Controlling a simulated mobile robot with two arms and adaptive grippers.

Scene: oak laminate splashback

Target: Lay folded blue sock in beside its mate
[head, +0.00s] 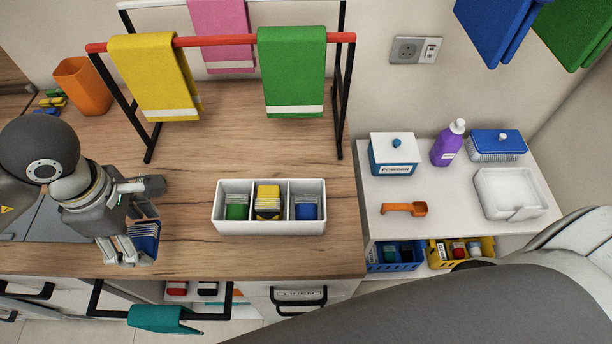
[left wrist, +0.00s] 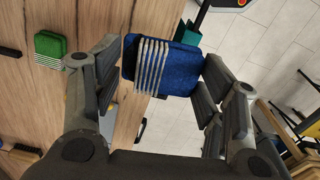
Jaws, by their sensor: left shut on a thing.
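My left gripper (head: 128,250) is shut on a folded blue sock (head: 146,238) with a grey ribbed cuff, near the counter's front edge at left. In the left wrist view the held sock (left wrist: 180,72) sits between the fingers. A white divided box (head: 268,227) stands on the counter to the right of this gripper. Its right compartment holds a folded blue sock (head: 306,208), with bare room around it hard to judge. The middle holds a yellow-and-black sock (head: 267,200), and the left a green sock (head: 236,210). My right gripper is out of view.
A red-barred rack (head: 220,40) with hanging towels stands behind the box. A folded green thing (left wrist: 50,45) lies on wood in the left wrist view. A teal cloth (head: 160,318) hangs below the front edge. The wood between gripper and box is clear.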

